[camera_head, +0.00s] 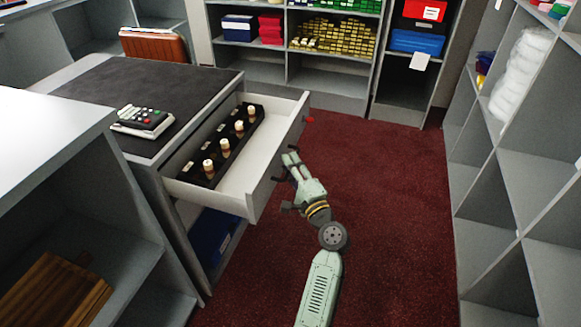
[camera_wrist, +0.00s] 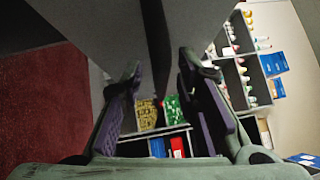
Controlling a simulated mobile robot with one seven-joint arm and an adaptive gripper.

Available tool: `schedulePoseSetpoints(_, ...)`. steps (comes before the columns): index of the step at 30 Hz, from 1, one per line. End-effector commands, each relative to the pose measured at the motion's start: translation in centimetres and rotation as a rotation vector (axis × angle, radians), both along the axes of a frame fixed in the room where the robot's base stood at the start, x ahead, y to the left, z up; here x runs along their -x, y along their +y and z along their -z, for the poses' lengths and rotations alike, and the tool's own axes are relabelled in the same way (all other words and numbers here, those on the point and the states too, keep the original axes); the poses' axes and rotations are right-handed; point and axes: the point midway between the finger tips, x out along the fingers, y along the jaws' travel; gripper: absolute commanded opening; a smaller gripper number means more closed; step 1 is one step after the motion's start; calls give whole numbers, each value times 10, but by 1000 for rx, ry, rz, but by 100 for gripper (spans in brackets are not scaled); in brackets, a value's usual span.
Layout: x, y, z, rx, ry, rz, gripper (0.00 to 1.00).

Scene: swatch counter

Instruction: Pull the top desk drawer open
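The top desk drawer (camera_head: 240,203) is pulled well out of the desk in the head view. Its grey front faces right, and dark handle parts (camera_head: 277,178) show on it. My gripper (camera_head: 287,170) is at the outer side of this front, close to the handle. In the wrist view my gripper (camera_wrist: 160,75) has its two fingers apart. A dark upright bar (camera_wrist: 155,40), which looks like the handle, shows between them against grey panels. No firm grip on it is visible, and exact contact is hard to tell.
The drawer holds a black rack (camera_head: 215,165) with several light-topped pieces. A calculator (camera_head: 143,120) lies on the dark desk top (camera_head: 105,85). Shelves (camera_head: 525,200) stand at the right, and more at the back. The red carpet (camera_head: 390,180) between is clear.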

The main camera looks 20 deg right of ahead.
Motion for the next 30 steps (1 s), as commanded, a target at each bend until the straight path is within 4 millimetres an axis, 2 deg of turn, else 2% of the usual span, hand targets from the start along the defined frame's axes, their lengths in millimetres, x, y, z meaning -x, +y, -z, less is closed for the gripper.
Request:
schedulePoseSetpoints(8, 8, -2, 1, 0, 0, 3, 29)
schedulePoseSetpoints(11, 23, -4, 4, 1, 1, 3, 29)
schedulePoseSetpoints(21, 92, -14, 13, 0, 1, 3, 29)
schedulePoseSetpoints(25, 109, -17, 15, 0, 1, 2, 29)
schedulePoseSetpoints(30, 118, -18, 15, 1, -1, 0, 29)
